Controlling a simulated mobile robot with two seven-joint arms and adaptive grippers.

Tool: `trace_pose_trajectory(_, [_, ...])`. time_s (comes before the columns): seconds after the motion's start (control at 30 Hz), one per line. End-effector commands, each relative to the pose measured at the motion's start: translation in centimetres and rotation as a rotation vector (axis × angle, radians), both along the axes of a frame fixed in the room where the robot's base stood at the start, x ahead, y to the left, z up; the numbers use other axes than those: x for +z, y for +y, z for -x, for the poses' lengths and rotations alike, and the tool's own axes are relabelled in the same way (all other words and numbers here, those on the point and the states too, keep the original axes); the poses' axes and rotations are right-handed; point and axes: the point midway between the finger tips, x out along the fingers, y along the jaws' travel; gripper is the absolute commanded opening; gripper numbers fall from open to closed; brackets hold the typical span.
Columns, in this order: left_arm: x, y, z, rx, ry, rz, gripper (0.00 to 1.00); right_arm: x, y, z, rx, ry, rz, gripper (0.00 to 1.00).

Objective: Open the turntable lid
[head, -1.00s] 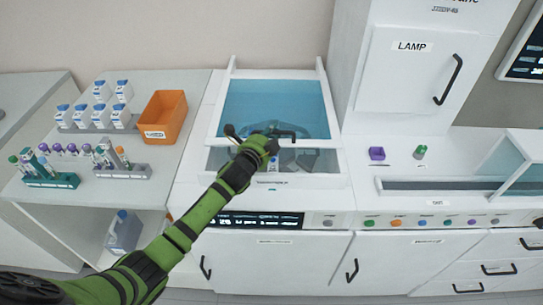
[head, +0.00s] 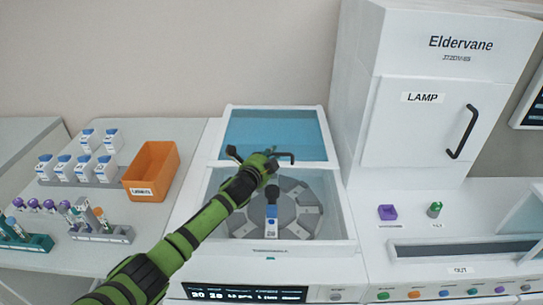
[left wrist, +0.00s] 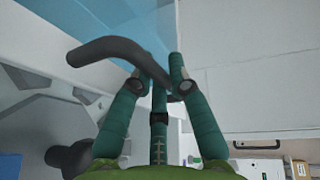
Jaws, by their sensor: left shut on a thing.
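The turntable lid (head: 275,125) is a translucent blue pane in a white frame, lying over the back part of the turntable case. Its black bar handle (head: 286,155) is at the pane's front edge. My left gripper (head: 266,158) is shut on this handle; the left wrist view shows the green fingers (left wrist: 165,80) around the dark bent bar (left wrist: 115,48). The front part of the case is uncovered. The grey segmented turntable (head: 300,205) shows there, with a blue-and-white labelled vial (head: 271,218) on it. My right gripper is not in view.
A white cabinet marked LAMP (head: 410,130) stands at the right of the case. An orange bin (head: 152,170), several bottles (head: 85,160) and tube racks (head: 100,232) are on the left bench.

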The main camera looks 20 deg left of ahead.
Motion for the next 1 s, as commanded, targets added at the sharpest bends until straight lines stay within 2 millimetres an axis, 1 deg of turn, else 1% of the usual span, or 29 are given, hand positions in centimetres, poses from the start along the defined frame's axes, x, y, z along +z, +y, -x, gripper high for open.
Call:
trace_pose_trajectory(0.13, [-0.1, 0.0, 0.0, 0.000, 0.002, 0.001, 0.00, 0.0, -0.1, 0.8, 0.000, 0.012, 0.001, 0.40])
trace_pose_trajectory(0.17, [-0.1, 0.0, 0.0, 0.000, 0.002, 0.001, 0.30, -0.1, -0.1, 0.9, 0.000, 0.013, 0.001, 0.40])
trace_pose_trajectory(0.2, [-0.1, 0.0, 0.0, 0.000, 0.001, 0.001, 0.44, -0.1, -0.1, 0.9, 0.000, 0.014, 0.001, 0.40])
trace_pose_trajectory(0.43, [-0.1, 0.0, 0.0, 0.000, 0.001, 0.000, 0.44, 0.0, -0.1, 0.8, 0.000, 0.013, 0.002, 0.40])
trace_pose_trajectory(0.53, [0.0, 0.0, 0.1, 0.000, 0.001, 0.000, 0.44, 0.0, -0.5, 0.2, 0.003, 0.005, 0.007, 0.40])
trace_pose_trajectory(0.67, [0.0, 0.1, 0.5, 0.000, 0.000, -0.001, 0.44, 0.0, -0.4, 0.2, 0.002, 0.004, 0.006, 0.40])
trace_pose_trajectory(0.77, [0.1, 0.2, 1.5, -0.001, 0.001, -0.002, 0.44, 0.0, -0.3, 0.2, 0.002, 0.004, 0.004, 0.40])
trace_pose_trajectory(0.87, [0.4, 0.3, 2.8, -0.002, 0.001, -0.003, 0.44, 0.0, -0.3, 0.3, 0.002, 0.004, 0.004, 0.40])
trace_pose_trajectory(1.0, [0.8, 0.6, 5.1, -0.002, 0.001, -0.002, 0.44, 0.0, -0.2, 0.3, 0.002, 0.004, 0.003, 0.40])
